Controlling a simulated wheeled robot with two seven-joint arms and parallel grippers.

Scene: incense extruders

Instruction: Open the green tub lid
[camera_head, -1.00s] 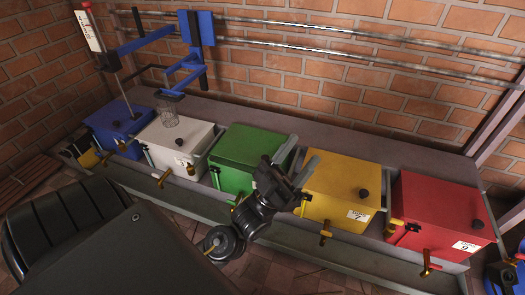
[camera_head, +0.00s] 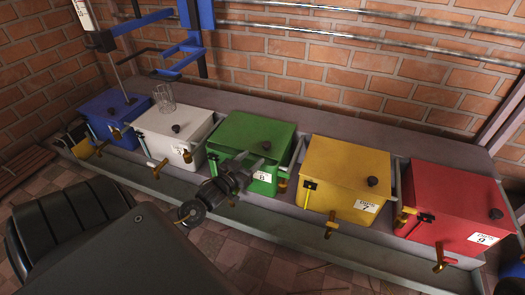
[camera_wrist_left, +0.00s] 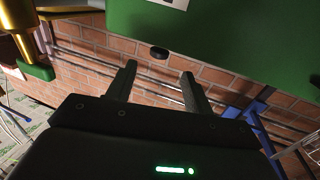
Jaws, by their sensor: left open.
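The green tub (camera_head: 238,128) stands in the row between the white and yellow tubs. Its lid is shut, with a small dark knob (camera_head: 266,145) near the front edge of the lid. The knob also shows in the left wrist view (camera_wrist_left: 159,53), against the green tub (camera_wrist_left: 225,35). My left gripper (camera_head: 262,168) is at the front of the green tub, its fingers pointing toward it. In the left wrist view the fingers (camera_wrist_left: 158,84) are apart with nothing between them, and the knob appears beyond the gap. I cannot tell any contact. My right gripper does not show.
A white tub (camera_head: 172,128) and a blue tub (camera_head: 112,108) stand to the left, a yellow tub (camera_head: 345,165) and a red tub (camera_head: 455,195) to the right. Brass taps stick out in front. A wire basket (camera_head: 164,97) is by the white tub. A brick wall stands behind.

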